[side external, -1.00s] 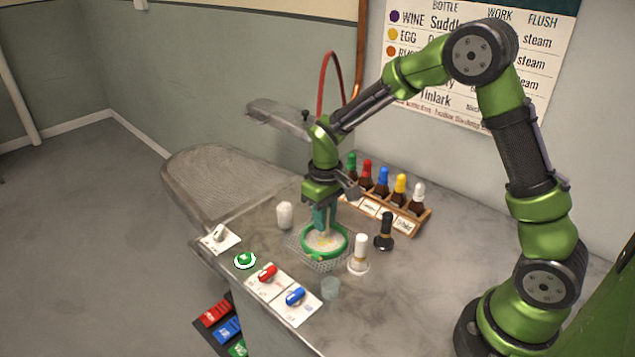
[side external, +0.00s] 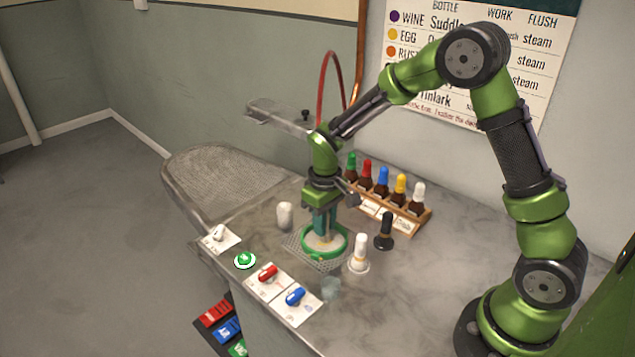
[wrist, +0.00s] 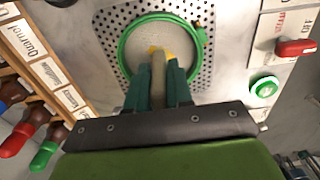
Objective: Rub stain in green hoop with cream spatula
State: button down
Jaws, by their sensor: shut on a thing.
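The green hoop (side external: 341,252) lies on a perforated metal plate on the grey counter. It also shows in the wrist view (wrist: 123,50), with pale fabric inside it. A yellow stain (wrist: 166,51) shows on the fabric near the hoop's middle. My gripper (side external: 325,222) points down over the hoop, its teal fingers shut on the cream spatula (wrist: 158,72). The spatula's far end reaches the stain area and covers part of it. I cannot tell for sure whether its tip touches the fabric.
A wooden rack (side external: 400,218) of several capped bottles stands behind the hoop. A white-handled tool (side external: 361,250) and a black one (side external: 385,230) stand to its right. A white jar (side external: 285,215) stands left. Red (side external: 267,273) and blue (side external: 295,296) switches and a green button (side external: 245,260) line the front.

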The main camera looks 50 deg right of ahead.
jog(key=shift+a, duration=0.2)
jog(key=shift+a, duration=0.4)
jog(key=shift+d, duration=0.1)
jog(key=shift+d, duration=0.1)
jog(key=shift+d+f, duration=0.15)
jog(key=shift+d, duration=0.8)
jog(key=shift+a, duration=0.1)
jog(key=shift+a, duration=1.05)
jog(key=shift+d+r, duration=0.2)
jog(key=shift+d, duration=0.9)
jog(key=shift+a, duration=0.1)
